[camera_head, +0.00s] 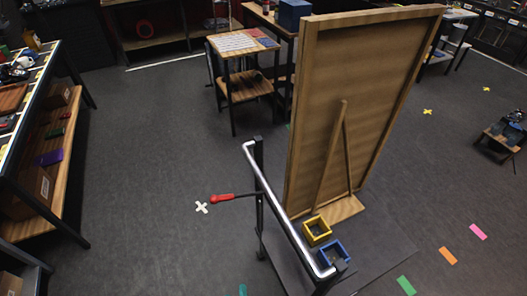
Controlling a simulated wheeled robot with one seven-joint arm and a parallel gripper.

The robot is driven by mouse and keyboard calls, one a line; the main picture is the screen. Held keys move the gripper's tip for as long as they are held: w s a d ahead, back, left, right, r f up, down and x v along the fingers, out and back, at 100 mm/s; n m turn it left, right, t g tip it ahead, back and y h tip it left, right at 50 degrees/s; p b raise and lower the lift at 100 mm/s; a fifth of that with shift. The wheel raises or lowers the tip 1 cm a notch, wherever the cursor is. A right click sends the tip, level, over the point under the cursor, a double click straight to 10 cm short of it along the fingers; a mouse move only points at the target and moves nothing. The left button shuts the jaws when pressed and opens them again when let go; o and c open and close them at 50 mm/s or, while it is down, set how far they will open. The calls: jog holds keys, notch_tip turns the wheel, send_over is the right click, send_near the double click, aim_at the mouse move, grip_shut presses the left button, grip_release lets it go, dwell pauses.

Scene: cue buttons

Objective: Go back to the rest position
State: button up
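My gripper is not in view in the head view. A yellow square box (317,231) and a blue square box (334,254) stand side by side on a dark platform (385,243). Both look open at the top; what is inside them is too small to tell. A tall wooden panel (352,85) with a slanted brace stands upright just behind the boxes.
A silver rail (276,204) on black posts runs along the platform's left side, with a red-ended lever (222,197) sticking out left. A shelf (49,190) stands at far left, a small table (243,41) at the back.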

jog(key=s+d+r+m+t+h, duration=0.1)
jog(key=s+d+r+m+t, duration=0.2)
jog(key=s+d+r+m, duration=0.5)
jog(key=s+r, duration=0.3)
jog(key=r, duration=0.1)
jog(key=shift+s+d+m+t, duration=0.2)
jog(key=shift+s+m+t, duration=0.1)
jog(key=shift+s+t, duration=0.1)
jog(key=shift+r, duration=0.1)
